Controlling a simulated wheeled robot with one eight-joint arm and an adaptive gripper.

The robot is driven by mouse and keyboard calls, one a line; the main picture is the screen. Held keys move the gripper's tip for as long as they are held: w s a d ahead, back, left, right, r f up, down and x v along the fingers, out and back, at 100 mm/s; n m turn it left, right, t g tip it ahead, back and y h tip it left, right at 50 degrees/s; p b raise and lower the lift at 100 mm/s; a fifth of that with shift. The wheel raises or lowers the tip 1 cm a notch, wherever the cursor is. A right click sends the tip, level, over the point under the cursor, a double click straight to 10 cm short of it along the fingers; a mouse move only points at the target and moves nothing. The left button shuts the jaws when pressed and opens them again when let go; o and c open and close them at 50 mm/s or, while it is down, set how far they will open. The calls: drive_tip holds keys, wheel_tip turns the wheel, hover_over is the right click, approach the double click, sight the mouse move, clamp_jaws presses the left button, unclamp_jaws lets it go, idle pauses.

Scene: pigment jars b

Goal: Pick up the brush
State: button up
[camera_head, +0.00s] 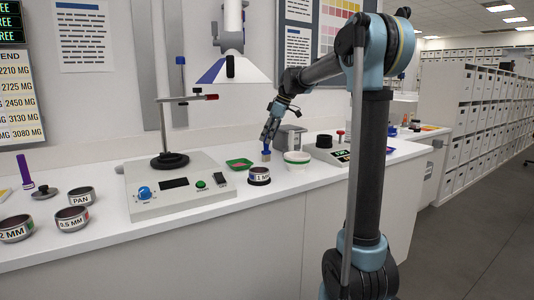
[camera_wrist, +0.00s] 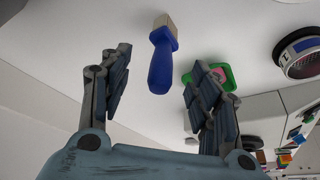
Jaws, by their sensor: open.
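The brush has a blue handle and pale bristles. In the wrist view the brush (camera_wrist: 161,62) shows between my two fingers, with its handle end toward my palm and its bristles away on the white counter. In the head view the brush (camera_head: 266,151) stands about upright on the counter, just below my fingertips. My gripper (camera_head: 270,136) is open, pointing down over it. In the wrist view my gripper (camera_wrist: 160,75) has a finger on each side of the handle with gaps visible. Whether the handle's top is between the fingertips in depth, I cannot tell.
A green tray (camera_head: 239,164) lies left of the brush and shows behind my right finger in the wrist view. A dark labelled jar (camera_head: 259,176) stands in front. A white round dish (camera_head: 297,158) is close on the right. A stand with a control base (camera_head: 180,190) is farther left.

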sight(266, 148)
drive_tip(key=shift+a+x, duration=0.2)
drive_tip(key=shift+x, duration=2.7)
drive_tip(key=shift+r, duration=0.1)
clamp_jaws()
